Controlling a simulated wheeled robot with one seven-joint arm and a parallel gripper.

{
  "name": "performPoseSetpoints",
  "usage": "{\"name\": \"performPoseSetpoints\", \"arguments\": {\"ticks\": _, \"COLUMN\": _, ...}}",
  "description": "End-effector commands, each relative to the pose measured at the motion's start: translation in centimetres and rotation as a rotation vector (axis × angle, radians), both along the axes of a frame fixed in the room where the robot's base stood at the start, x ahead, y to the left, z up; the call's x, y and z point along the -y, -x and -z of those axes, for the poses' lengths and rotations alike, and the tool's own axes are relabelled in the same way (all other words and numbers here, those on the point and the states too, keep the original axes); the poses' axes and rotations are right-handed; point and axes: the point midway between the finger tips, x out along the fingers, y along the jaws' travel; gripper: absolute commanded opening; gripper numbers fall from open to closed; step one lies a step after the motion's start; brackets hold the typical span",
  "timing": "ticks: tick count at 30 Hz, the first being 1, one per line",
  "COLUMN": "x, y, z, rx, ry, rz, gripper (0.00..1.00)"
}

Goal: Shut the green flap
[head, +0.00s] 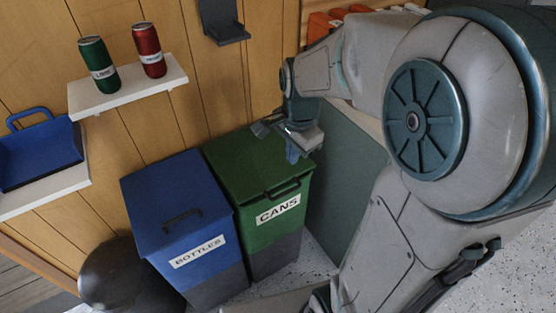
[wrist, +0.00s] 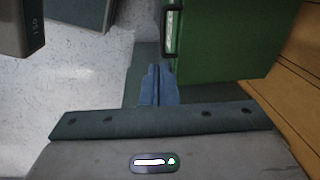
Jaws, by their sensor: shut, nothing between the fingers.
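The green flap (head: 245,165) is the lid of the green bin marked CANS (head: 282,232). It looks down flat on the bin, with its dark handle (head: 282,190) near the front edge. In the wrist view the green flap (wrist: 225,45) fills the upper right, with its handle (wrist: 172,33) on its left edge. My gripper (head: 293,156) is shut and empty, by the right side of the flap. In the wrist view my gripper's blue fingers (wrist: 155,84) are next to the flap's corner; I cannot tell whether they touch it.
A blue bin (head: 190,265) marked BOTTLES stands left of the green one, its lid down. A white shelf (head: 130,90) above holds a green can (head: 98,64) and a red can (head: 149,50). A grey-green panel (head: 343,180) stands close on the right.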

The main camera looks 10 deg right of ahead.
Motion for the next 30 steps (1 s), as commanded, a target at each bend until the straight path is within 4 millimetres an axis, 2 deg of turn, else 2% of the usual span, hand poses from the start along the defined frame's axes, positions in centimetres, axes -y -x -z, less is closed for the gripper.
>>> {"name": "performPoseSetpoints", "arguments": {"ticks": 1, "x": 0.0, "y": -0.5, "z": 0.8, "rx": -0.009, "ry": -0.004, "rz": 0.045, "gripper": 0.00}}
{"name": "performPoseSetpoints", "arguments": {"ticks": 3, "x": 0.0, "y": -0.9, "z": 1.2, "rx": -0.014, "ry": -0.008, "rz": 0.090, "gripper": 0.00}}
{"name": "performPoseSetpoints", "arguments": {"ticks": 8, "x": 0.0, "y": -1.2, "z": 2.4, "rx": -0.019, "ry": -0.012, "rz": 0.121, "gripper": 0.00}}
{"name": "performPoseSetpoints", "arguments": {"ticks": 11, "x": 0.0, "y": -1.3, "z": 4.0, "rx": -0.022, "ry": -0.012, "rz": 0.121, "gripper": 0.00}}
{"name": "performPoseSetpoints", "arguments": {"ticks": 21, "x": -0.2, "y": -1.9, "z": 11.3, "rx": -0.022, "ry": -0.011, "rz": 0.118, "gripper": 0.00}}
{"name": "performPoseSetpoints", "arguments": {"ticks": 25, "x": -0.3, "y": -2.1, "z": 13.3, "rx": -0.020, "ry": -0.011, "rz": 0.119, "gripper": 0.00}}
{"name": "performPoseSetpoints", "arguments": {"ticks": 30, "x": -0.3, "y": -2.2, "z": 14.8, "rx": -0.019, "ry": -0.011, "rz": 0.118, "gripper": 0.00}}
